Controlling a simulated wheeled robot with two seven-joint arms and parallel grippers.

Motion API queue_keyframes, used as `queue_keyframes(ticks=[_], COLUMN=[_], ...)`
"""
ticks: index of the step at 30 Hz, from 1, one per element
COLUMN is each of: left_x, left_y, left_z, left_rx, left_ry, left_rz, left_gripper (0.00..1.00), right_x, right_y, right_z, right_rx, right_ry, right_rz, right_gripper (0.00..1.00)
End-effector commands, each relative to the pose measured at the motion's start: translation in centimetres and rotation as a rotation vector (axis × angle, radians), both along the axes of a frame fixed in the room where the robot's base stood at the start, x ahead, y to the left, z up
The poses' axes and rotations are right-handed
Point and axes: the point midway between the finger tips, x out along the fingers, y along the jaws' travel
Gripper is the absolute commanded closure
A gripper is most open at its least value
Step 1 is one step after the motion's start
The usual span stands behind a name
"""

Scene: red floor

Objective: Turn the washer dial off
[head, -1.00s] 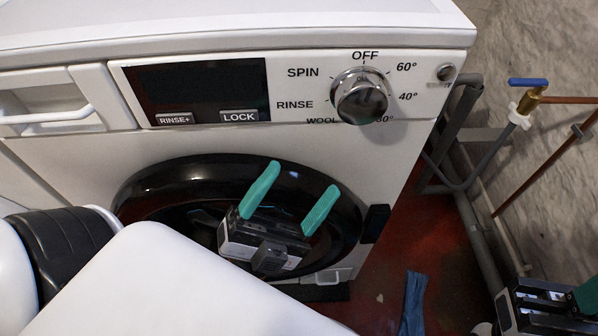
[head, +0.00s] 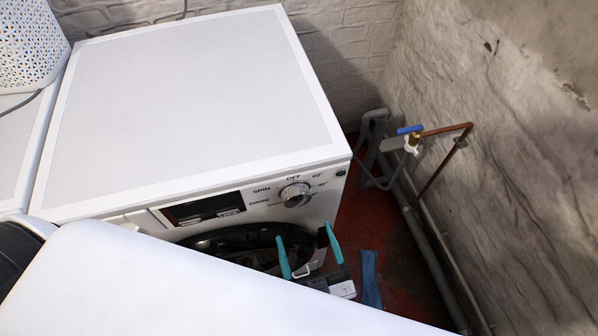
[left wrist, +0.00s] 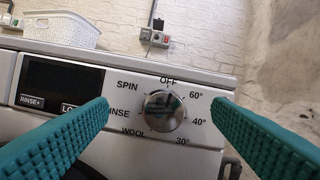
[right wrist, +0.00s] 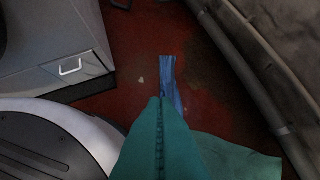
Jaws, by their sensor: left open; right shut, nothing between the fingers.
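The washer dial (head: 295,194) is a round silver knob at the right of the white washer's front panel. It also shows in the left wrist view (left wrist: 164,111), ringed by OFF, 60°, 40°, 30°, WOOL, RINSE and SPIN. I cannot make out its setting. My left gripper (head: 303,232) is open, its teal fingers pointing up below the dial in the head view. In the left wrist view the dial appears between its fingertips (left wrist: 160,101), with no contact visible. My right gripper (right wrist: 160,99) is shut and empty, over the red floor.
The washer top (head: 190,95) is clear. A white perforated basket (head: 28,45) stands at its left. A blue-handled tap (head: 410,130) and pipes run along the right wall. A blue cloth (right wrist: 172,75) lies on the floor.

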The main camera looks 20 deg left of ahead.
Motion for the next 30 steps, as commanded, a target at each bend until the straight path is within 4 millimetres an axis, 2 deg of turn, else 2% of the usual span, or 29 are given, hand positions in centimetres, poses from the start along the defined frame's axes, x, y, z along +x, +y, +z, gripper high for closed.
queue_keyframes(ticks=[1,3,6,9,12,16,30], left_x=[-0.4,-1.1,-1.9,-2.5,-2.4,-1.3,5.9], left_y=[-0.9,-1.7,-2.4,-2.8,-2.7,-1.9,2.9], left_z=[1.6,1.0,0.3,-0.3,-0.7,-0.8,-0.7], left_rx=[-0.006,-0.007,0.002,0.011,0.014,0.015,0.013], left_ry=[0.066,0.154,0.25,0.305,0.326,0.325,0.324], left_rz=[-0.007,-0.006,-0.007,-0.006,-0.006,-0.005,-0.005], left_gripper=[0.26,0.26,0.26,0.26,0.26,0.26,0.26], right_x=[-3.9,-8.5,-13.6,-16.5,-17.6,-17.7,-17.6], right_y=[-1.1,-2.3,-3.6,-4.3,-4.6,-4.6,-4.6], right_z=[0.8,0.1,-0.2,-0.3,-0.4,-0.3,0.9], right_rx=[-0.029,-0.061,-0.094,-0.112,-0.12,-0.12,-0.119], right_ry=[0.118,0.256,0.399,0.479,0.509,0.51,0.507], right_rz=[-0.006,-0.012,-0.019,-0.023,-0.025,-0.025,-0.025], right_gripper=[1.0,1.0,1.0,1.0,1.0,1.0,1.0])
